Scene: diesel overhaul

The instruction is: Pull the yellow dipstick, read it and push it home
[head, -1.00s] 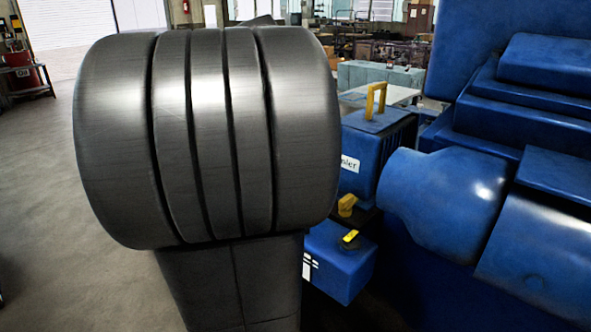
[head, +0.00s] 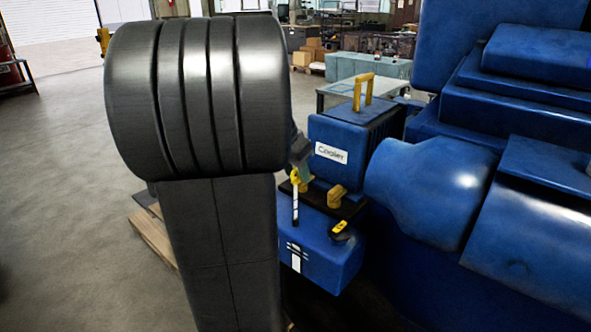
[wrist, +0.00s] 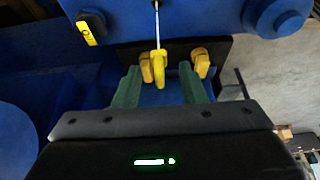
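The yellow dipstick (head: 295,176) shows in the head view just right of my arm, its yellow handle uppermost and a pale rod running down in front of the blue box (head: 335,262). Whether the rod's lower end sits in the box I cannot tell. In the wrist view, the dipstick handle (wrist: 158,70) lies between the green fingers of my gripper (wrist: 161,82), with a gap on both sides. My gripper is open. In the head view, only a small grey-green part of it shows above the handle; my arm hides the rest.
A black cap with a yellow top (head: 341,230) is on the blue box. The blue cooler (head: 332,153) with a yellow handle (head: 362,92) stands behind. The large blue engine (head: 430,195) fills the right. Open floor lies left.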

